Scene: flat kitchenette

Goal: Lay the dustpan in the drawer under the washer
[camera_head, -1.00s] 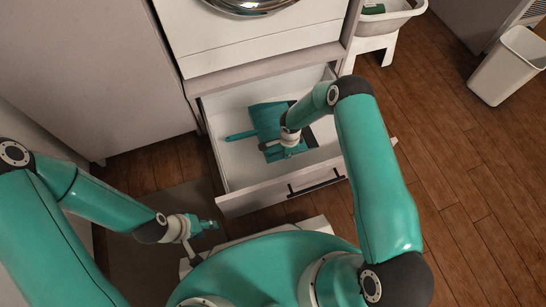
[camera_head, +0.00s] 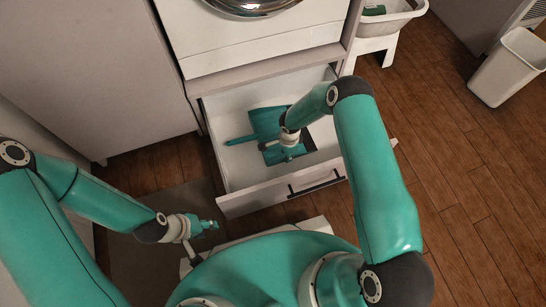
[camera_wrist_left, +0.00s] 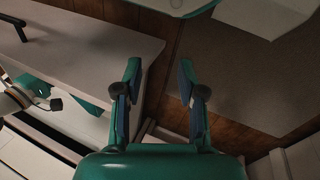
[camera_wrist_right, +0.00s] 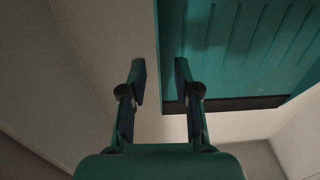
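The teal dustpan (camera_head: 264,122) lies in the open white drawer (camera_head: 232,176) under the washer (camera_head: 245,42), with its handle pointing left. My right gripper (camera_head: 288,155) is inside the drawer over the dustpan and hides part of it. In the right wrist view my right gripper (camera_wrist_right: 160,68) is open, and the ribbed dustpan (camera_wrist_right: 245,45) fills the upper right, its edge passing behind the fingers. I see no grip on it; the exact clearance cannot be told. My left gripper (camera_head: 208,225) is outside the drawer, at its front left. It shows open and empty in the left wrist view (camera_wrist_left: 160,75).
The drawer front has a dark bar handle (camera_head: 316,186). A grey cabinet (camera_head: 100,70) stands to the left. A white stool (camera_head: 380,45) with a basket (camera_head: 400,14) and a white bin (camera_head: 508,68) stand to the right. The wooden floor (camera_head: 470,190) at right is clear.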

